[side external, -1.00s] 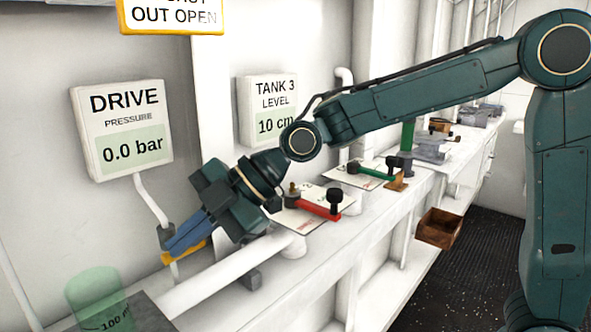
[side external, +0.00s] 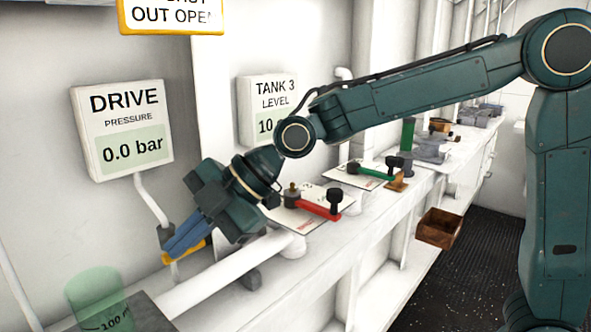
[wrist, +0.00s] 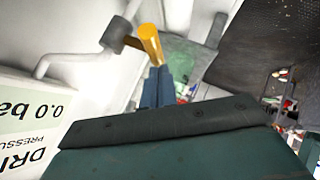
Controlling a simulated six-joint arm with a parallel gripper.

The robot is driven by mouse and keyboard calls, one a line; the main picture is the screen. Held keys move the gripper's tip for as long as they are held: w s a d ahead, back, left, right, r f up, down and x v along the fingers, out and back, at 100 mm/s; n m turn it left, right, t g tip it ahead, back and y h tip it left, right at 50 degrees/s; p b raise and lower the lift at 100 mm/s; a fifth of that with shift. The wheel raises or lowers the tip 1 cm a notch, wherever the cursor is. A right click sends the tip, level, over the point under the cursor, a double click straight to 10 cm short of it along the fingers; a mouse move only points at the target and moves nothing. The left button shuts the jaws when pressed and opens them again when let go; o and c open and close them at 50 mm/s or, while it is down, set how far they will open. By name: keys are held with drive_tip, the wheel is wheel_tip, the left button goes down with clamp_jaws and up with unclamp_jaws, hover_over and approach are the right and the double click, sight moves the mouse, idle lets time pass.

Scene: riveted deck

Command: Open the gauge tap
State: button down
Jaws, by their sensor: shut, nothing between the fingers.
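The gauge tap has a yellow lever (side external: 184,253) on a dark body, at the foot of a white pipe (side external: 148,200) below the DRIVE pressure gauge (side external: 122,130). The gauge reads 0.0 bar. In the wrist view the yellow lever (wrist: 150,42) points from the dark tap body (wrist: 117,34) toward my fingers. My gripper (side external: 170,250) reaches down-left, its blue fingers shut and empty beside the lever. Their tips also show in the wrist view (wrist: 158,72), at the lever's end; whether they touch it I cannot tell. The fingers partly hide the lever in the side view.
A thick white pipe (side external: 225,275) runs below my gripper. A translucent green cylinder (side external: 98,298) marked 100 stands lower left. A red-handled valve (side external: 318,208) and a green-handled valve (side external: 372,172) sit on the ledge to the right. A yellow-framed sign (side external: 170,15) hangs above.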

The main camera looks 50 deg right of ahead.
drive_tip(key=shift+a+f+n+h, duration=0.1)
drive_tip(key=shift+a+n+h, duration=0.2)
drive_tip(key=shift+h, duration=0.5)
drive_tip(key=shift+a+f+h, duration=0.1)
drive_tip(key=shift+a+h, duration=0.25)
drive_tip(key=shift+h, duration=0.75)
drive_tip(key=shift+a+f+n+g+h, duration=0.1)
drive_tip(key=shift+a+f+n+h, duration=0.15)
drive_tip(key=shift+h, duration=0.85)
drive_tip(key=shift+a+f+n+g+h, duration=0.15)
drive_tip(key=shift+f+n+h, duration=0.2)
drive_tip(key=shift+h, duration=0.75)
drive_tip(key=shift+a+f+n+g+h, duration=0.1)
drive_tip(key=shift+a+f+n+h, duration=0.15)
drive_tip(key=shift+h, duration=0.85)
drive_tip(key=shift+d, duration=0.1)
drive_tip(key=shift+f, duration=0.45)
drive_tip(key=shift+d+r, duration=0.1)
drive_tip(key=shift+d, duration=0.6)
